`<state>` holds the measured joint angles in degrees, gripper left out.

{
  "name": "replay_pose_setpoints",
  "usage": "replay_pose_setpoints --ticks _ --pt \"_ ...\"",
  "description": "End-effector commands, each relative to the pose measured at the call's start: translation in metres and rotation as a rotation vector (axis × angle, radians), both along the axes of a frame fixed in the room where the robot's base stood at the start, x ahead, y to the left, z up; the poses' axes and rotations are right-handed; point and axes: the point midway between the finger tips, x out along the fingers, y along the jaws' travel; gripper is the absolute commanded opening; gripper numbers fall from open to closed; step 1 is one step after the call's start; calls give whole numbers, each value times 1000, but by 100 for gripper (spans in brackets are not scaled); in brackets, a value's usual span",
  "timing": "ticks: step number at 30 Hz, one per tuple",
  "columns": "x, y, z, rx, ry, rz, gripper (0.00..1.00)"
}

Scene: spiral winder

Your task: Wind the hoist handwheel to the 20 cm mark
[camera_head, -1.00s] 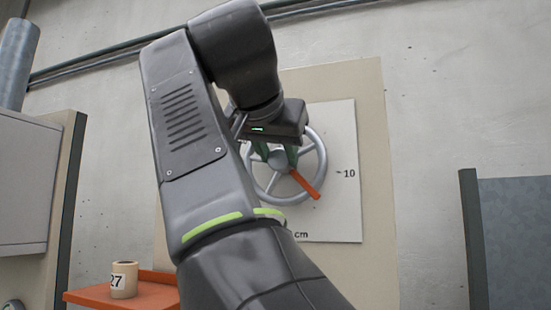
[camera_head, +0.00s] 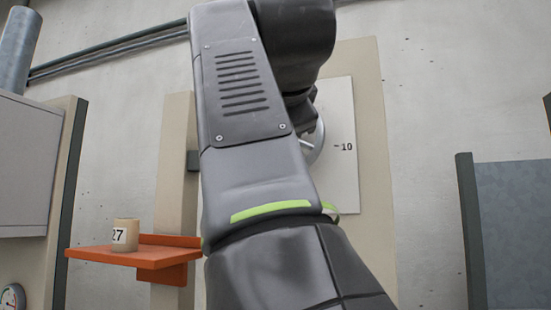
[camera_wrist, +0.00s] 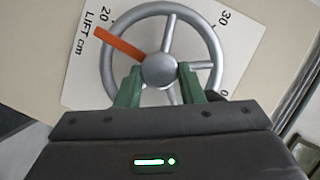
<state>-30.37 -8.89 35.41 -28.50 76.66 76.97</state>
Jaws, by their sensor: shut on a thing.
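The handwheel (camera_wrist: 172,15) is a grey metal ring with spokes and a round hub (camera_wrist: 159,70), mounted on a white dial plate (camera_wrist: 78,92). An orange pointer (camera_wrist: 120,45) reaches from near the hub across the rim, its tip close beside the 20 numeral in the wrist view. My gripper (camera_wrist: 160,88) has its two green fingers either side of the hub's lower part, shut on the handwheel. In the head view only the right edge of the handwheel (camera_head: 319,142) shows; my arm hides the rest, the pointer and the fingers.
The 10 mark (camera_head: 345,147) shows right of the wheel in the head view. An orange shelf (camera_head: 150,257) with a cup marked 27 (camera_head: 125,235) stands at lower left. A grey panel (camera_head: 515,230) stands at right. Wall between wheel and panel is clear.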

Motion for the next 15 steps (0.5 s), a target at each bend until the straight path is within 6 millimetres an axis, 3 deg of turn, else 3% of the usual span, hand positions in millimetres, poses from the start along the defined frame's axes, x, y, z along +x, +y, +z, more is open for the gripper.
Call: replay_pose_setpoints --ticks 15 --pt "0 -1 -5 181 -52 -2 0"
